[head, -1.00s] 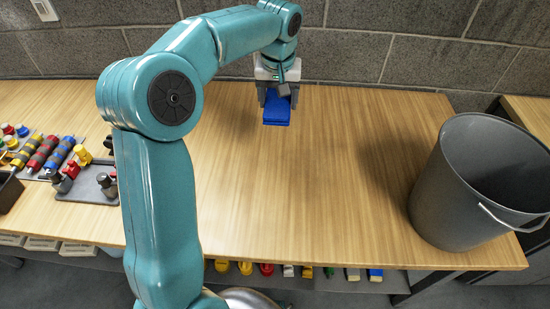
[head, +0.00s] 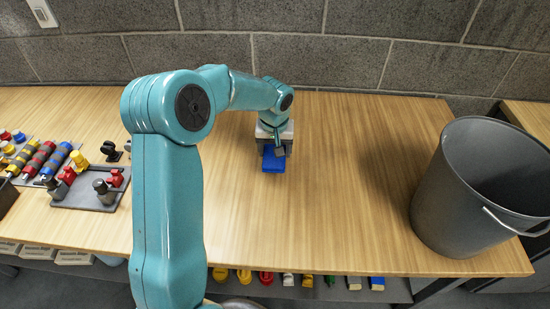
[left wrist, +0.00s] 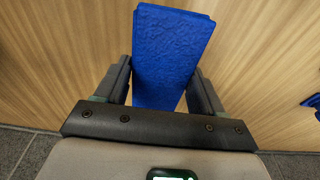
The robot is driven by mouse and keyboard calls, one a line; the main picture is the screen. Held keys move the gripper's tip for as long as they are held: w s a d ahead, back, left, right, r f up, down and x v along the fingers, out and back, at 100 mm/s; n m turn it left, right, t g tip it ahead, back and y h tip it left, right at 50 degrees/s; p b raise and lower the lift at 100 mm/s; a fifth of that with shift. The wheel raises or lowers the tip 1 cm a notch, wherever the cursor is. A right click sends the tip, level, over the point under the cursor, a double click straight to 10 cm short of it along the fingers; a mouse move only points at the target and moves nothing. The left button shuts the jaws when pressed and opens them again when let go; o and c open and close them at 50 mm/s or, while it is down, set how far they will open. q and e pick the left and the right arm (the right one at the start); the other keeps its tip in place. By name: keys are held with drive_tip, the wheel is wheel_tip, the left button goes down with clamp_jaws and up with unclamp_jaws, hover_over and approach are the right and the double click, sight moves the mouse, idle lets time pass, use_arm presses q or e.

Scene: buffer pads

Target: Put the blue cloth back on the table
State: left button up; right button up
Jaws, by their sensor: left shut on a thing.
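The blue cloth (head: 273,163) is a folded, block-like pad over the middle of the wooden table (head: 330,190). My left gripper (head: 273,150) is shut on it and points down. In the left wrist view the cloth (left wrist: 170,55) sits between the two dark fingers, with its textured face showing and its far end sticking out past them. The cloth is low over the wood; I cannot tell whether it touches the table. My right gripper is not in view.
A grey bucket (head: 475,190) stands at the table's right end. Trays of coloured parts (head: 88,190) lie at the left. A small blue thing (left wrist: 312,101) shows at the right edge of the left wrist view. A block wall (head: 300,60) is behind. The wood between cloth and bucket is clear.

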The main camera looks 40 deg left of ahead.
use_arm(q)
wheel_tip(320, 180, down, 4)
drive_tip(key=shift+r, duration=0.1)
drive_tip(key=o, duration=0.9)
drive_tip(key=shift+o, duration=0.2)
drive_tip(key=r, duration=0.4)
drive_tip(key=s+d+r, duration=0.1)
drive_tip(key=r, duration=0.7)
drive_tip(key=shift+s+d, duration=0.15)
drive_tip(key=shift+s, duration=0.05)
